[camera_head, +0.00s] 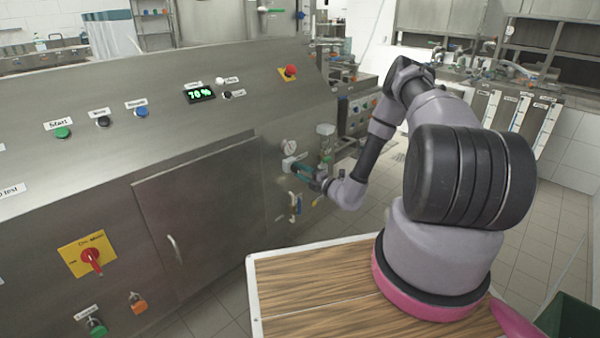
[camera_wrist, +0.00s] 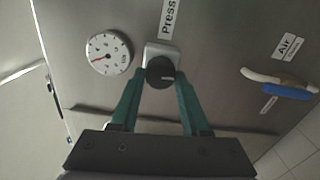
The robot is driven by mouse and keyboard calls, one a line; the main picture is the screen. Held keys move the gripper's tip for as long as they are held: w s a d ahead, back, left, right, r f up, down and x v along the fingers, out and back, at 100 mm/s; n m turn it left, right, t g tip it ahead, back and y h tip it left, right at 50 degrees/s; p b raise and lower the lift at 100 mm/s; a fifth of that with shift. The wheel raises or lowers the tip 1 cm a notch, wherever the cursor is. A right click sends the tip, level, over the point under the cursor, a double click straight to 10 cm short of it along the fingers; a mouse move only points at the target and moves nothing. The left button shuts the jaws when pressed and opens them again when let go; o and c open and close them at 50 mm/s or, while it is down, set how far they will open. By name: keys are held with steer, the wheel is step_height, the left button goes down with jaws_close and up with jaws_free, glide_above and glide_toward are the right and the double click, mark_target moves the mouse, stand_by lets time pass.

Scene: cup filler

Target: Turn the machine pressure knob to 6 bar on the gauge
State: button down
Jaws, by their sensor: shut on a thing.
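The black pressure knob (camera_wrist: 160,72) sits on a pale square mount on the steel machine panel, below a partly cut-off "Press" label (camera_wrist: 169,17). A white mark shows on the knob's face. My gripper (camera_wrist: 160,80) has its green fingers shut on the knob, one on each side. The round white gauge (camera_wrist: 108,53) is left of the knob, with a red needle pointing toward the left; its numbers are too small to read. In the head view, the gauge (camera_head: 290,146) sits just above my gripper (camera_head: 297,166), and the knob is hard to make out there.
A valve with a blue and pale handle (camera_wrist: 280,84) is right of the knob, near an "Air" label (camera_wrist: 287,45). A red-on-yellow main switch (camera_head: 90,258) and a cabinet door (camera_head: 205,215) are on the machine front, left of my arm. Tiled floor lies behind my arm.

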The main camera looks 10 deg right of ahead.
steer(key=m, duration=0.5)
steer(key=shift+s+m, duration=0.1)
steer(key=shift+m, duration=0.2)
stand_by(0.4)
steer(key=shift+c, duration=1.9)
jaws_free()
steer(key=v, duration=1)
steer(key=shift+s+d, duration=0.25)
steer(key=shift+s, duration=0.05)
steer(key=shift+r, duration=0.1)
